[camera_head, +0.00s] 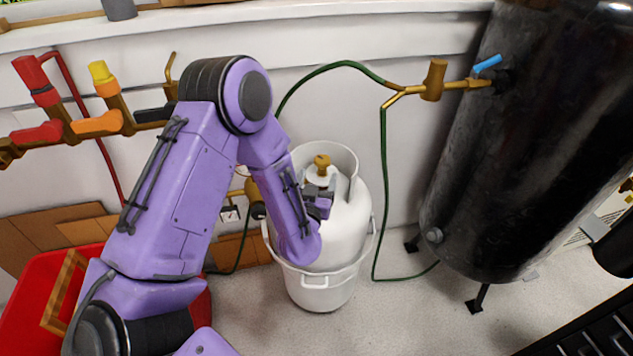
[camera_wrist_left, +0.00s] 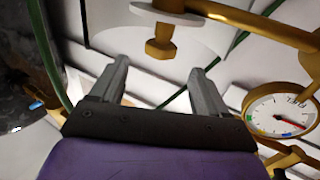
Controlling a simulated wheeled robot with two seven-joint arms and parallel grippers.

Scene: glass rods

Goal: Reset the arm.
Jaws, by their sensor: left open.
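My left arm, purple, comes in from the left in the head view and bends down in front of a white gas cylinder (camera_head: 345,222). My left gripper (camera_head: 322,188) is in front of the cylinder's upper part, just below its brass valve (camera_head: 321,162). In the left wrist view the two grey fingers of the left gripper (camera_wrist_left: 160,85) stand apart with nothing between them. The brass valve (camera_wrist_left: 161,45) shows beyond the fingertips. My right gripper is not in view.
The cylinder stands in a white bucket (camera_head: 322,290). A black tank (camera_head: 530,130) with a blue-handled tap (camera_head: 487,63) is at right. Brass pipes with red and orange valves (camera_head: 97,124) run along the left wall. A gauge (camera_wrist_left: 280,113) is close to the gripper's right in the wrist view. Green hoses hang nearby.

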